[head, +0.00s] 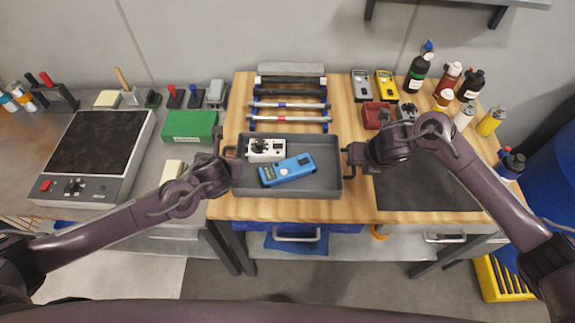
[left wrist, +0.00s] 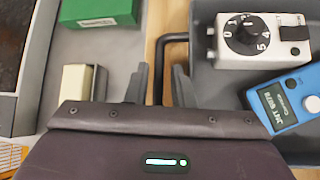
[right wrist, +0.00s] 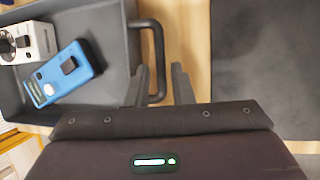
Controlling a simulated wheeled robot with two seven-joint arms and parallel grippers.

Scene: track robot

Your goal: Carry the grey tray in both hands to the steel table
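The grey tray (head: 315,190) rests on the wooden-topped bench (head: 270,209). In it lie a white device with a black dial (head: 266,149) and a blue meter (head: 287,170). My left gripper (head: 231,163) is at the tray's left handle; in the left wrist view its fingers (left wrist: 160,85) stand apart with the handle bar (left wrist: 160,55) between them. My right gripper (head: 352,157) is at the right handle; in the right wrist view its fingers (right wrist: 161,85) are apart on both sides of the handle bar (right wrist: 158,50). A grey, steel-looking table (head: 170,150) adjoins the bench on the left.
The left table carries a hotplate (head: 95,145), a green box (head: 190,126) and small tools. Behind the tray is a rack with rods (head: 290,105). A dark mat (head: 425,190) and several bottles (head: 418,72) are on the right. A blue barrel (head: 550,150) stands beyond.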

